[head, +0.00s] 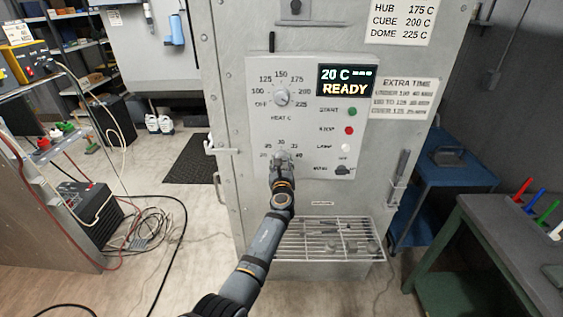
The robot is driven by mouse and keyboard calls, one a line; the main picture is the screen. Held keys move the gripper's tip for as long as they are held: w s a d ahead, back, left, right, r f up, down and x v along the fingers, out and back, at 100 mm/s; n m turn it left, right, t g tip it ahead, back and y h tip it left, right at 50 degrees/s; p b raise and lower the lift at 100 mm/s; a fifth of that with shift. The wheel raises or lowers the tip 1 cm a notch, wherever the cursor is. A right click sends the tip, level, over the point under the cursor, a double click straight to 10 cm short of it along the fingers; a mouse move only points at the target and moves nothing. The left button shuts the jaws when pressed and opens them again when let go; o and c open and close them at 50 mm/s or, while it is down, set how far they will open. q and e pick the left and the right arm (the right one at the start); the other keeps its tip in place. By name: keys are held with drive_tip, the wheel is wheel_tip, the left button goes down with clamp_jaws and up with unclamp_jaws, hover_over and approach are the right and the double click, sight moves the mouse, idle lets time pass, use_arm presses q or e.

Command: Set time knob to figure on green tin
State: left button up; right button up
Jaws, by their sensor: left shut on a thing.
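The oven's grey control panel (318,118) faces me. The lower dial, with figures around 25, 30 and 35 above it, has its time knob (281,155) mostly hidden behind my left gripper (280,161). That gripper is shut on the knob, its arm reaching up from the bottom of the picture. The knob's pointer direction cannot be made out. The upper heat knob (281,97) stands clear of the gripper. The display (346,80) reads 20 C and READY. I cannot identify a green tin here. My right gripper is not in view.
Right of the dials are a green button (352,111), a red button (349,130), a white lamp (346,147) and a black switch (343,171). A wire rack (325,240) juts out below. A blue cart (450,172) and dark bench (510,225) stand right; cables lie left.

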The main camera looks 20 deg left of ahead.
sight(281, 132)
use_arm(q)
drive_tip(key=shift+f, duration=0.15)
idle(0.3)
drive_tip(key=o, duration=1.2)
drive_tip(key=shift+c, duration=0.2)
drive_tip(key=shift+r, duration=0.2)
wheel_tip(281, 132, up, 10)
drive_tip(key=shift+f, duration=0.1)
